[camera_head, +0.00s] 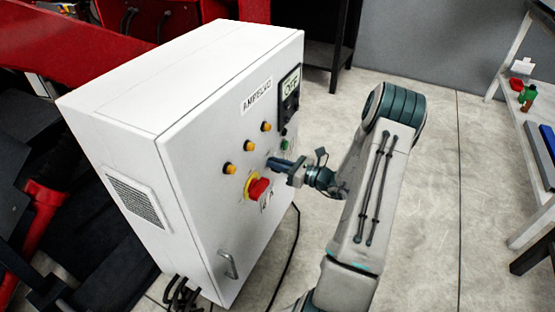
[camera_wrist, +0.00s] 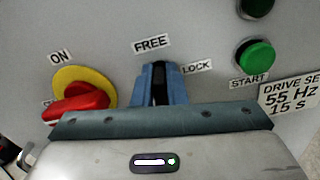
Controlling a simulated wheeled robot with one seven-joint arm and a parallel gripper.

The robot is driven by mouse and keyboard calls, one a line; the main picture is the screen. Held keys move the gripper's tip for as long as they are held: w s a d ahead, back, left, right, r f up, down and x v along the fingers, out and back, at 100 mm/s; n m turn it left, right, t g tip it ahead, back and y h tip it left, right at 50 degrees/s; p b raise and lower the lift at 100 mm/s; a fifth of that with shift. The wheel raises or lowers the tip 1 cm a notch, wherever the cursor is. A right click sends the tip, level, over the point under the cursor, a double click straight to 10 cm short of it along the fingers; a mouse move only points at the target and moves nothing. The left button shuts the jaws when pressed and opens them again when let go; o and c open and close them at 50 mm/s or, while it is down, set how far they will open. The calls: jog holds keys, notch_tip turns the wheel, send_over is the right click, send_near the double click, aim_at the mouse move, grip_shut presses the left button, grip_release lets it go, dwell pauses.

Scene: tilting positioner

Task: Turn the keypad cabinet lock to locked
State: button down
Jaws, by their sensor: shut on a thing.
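The white keypad cabinet (camera_head: 205,130) stands left of my arm. Its front panel fills the wrist view (camera_wrist: 215,40). My gripper (camera_wrist: 159,72) is at this panel, its blue fingers shut on the dark lock knob (camera_wrist: 158,85). The FREE label (camera_wrist: 151,44) is just above the knob and the LOCK label (camera_wrist: 197,66) is to its upper right. The visible part of the knob stands roughly upright, towards FREE. The fingers hide its sides and my gripper body hides its lower part. In the head view my gripper (camera_head: 275,163) touches the panel and hides the knob.
A red rotary switch (camera_wrist: 80,103) on a yellow plate sits close left of the fingers. A green START button (camera_wrist: 254,57) is at the right. Several yellow lamps (camera_head: 248,144) and a display (camera_head: 291,86) are on the panel. Open floor (camera_head: 425,190) lies to the right.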

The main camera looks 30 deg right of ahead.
jog(key=m+p, duration=0.1)
jog(key=p, duration=0.1)
jog(key=m+p, duration=0.2)
jog(key=shift+w+d+r+m, duration=0.15)
jog(key=shift+d+r+m, duration=0.05)
jog(key=shift+m, duration=0.1)
jog(key=m+p, duration=0.2)
jog(key=m, duration=0.1)
jog(key=m+p, duration=0.1)
jog(key=shift+w+d+f+m+p, duration=0.1)
jog(key=shift+d+f+m+p, duration=0.05)
jog(key=shift+f+m+p, duration=0.35)
jog(key=shift+m+p, duration=0.65)
jog(key=shift+m, duration=1)
jog(key=shift+f+m+p, duration=0.2)
jog(key=shift+m+p, duration=0.65)
jog(key=shift+m, duration=1)
jog(key=shift+d, duration=0.1)
jog(key=c, duration=1.5)
grip_release()
jog(key=shift+o, duration=0.2)
